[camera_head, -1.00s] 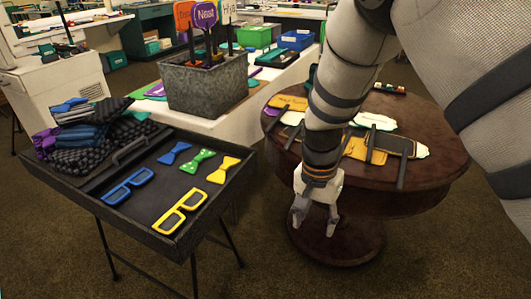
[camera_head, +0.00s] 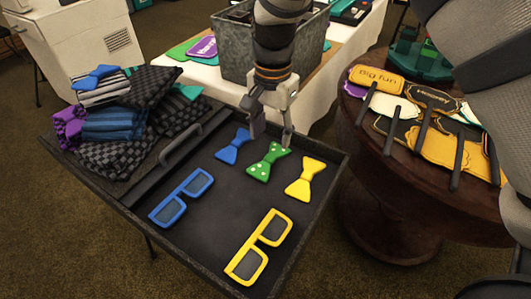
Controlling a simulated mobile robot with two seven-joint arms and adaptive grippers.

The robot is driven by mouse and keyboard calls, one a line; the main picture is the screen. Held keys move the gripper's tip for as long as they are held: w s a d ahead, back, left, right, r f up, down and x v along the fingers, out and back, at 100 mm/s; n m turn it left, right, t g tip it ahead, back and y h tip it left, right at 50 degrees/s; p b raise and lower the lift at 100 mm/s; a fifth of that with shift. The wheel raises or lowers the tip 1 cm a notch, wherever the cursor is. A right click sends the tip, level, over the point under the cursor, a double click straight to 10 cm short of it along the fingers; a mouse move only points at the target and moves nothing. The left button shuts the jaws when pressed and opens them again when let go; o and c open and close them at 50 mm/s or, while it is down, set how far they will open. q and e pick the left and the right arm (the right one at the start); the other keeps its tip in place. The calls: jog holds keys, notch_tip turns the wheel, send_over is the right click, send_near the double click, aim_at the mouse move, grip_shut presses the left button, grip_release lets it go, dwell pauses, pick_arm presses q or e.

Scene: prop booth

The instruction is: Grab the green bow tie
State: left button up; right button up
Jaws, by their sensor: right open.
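The green bow tie (camera_head: 267,162) with pale dots lies in the black tray (camera_head: 213,246), between the blue bow tie (camera_head: 233,147) and the yellow bow tie (camera_head: 305,178). My right gripper (camera_head: 271,138) is open and empty, pointing down at the upper end of the green bow tie. Its fingers appear on either side of that end in the picture; I cannot tell how high they are above it. My left gripper is out of view.
Blue glasses (camera_head: 181,197) and yellow glasses (camera_head: 259,246) lie in the tray's front part. Folded cloths (camera_head: 119,124) pile up at its left, beside a dark handle (camera_head: 194,138). A metal bin (camera_head: 237,52) stands behind. A round table (camera_head: 400,196) with sign props is at right.

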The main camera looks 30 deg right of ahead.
aim_at(270, 157)
notch_tip(270, 157, down, 7)
jog(key=shift+w+a+f, duration=0.1)
jog(key=shift+a, duration=0.05)
jog(key=c, duration=1)
